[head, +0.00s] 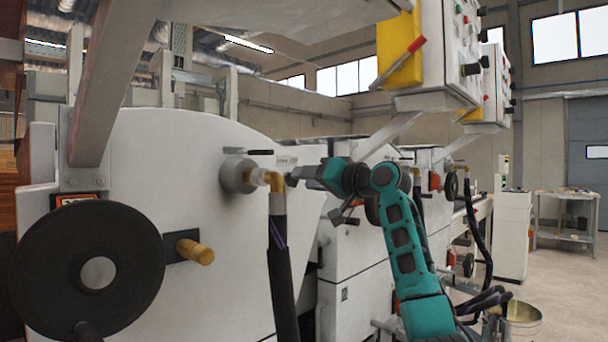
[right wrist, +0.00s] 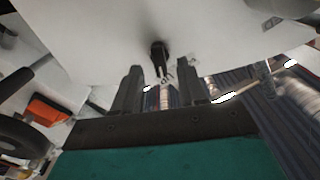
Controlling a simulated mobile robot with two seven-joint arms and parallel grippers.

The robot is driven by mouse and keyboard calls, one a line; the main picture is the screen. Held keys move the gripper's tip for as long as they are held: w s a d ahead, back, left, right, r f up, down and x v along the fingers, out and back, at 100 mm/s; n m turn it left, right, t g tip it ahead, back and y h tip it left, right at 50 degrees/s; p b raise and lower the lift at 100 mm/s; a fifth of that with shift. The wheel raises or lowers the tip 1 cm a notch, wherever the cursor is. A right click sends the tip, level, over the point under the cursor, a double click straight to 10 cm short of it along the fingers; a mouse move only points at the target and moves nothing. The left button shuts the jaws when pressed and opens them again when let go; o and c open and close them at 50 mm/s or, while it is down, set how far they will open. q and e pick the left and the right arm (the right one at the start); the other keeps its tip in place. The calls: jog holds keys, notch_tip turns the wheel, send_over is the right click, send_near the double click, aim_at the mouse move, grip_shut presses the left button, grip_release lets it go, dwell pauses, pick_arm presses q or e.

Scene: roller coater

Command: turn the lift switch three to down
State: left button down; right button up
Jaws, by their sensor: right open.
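My right gripper (head: 300,177) reaches in from the right at the white machine panel (head: 190,135), its fingers pointing left toward the panel. In the right wrist view, its two dark fingers (right wrist: 161,85) stand apart with a gap between them. A small black switch lever (right wrist: 160,55) sticks out from the white panel just ahead of that gap, roughly centred between the fingers. I cannot tell whether the fingers touch it. Its number and setting are not readable. In the head view the gripper hides the switch area. My left gripper is not in view.
A brass elbow with a dark hose (head: 281,270) hangs just left of my right gripper. A black handwheel (head: 87,272) and a brass knob (head: 195,251) stick out at left. A control box (head: 440,50) hangs overhead. Open floor lies at the right.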

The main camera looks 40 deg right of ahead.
jog(key=shift+w+a, duration=0.1)
jog(key=shift+w, duration=0.8)
grip_shut()
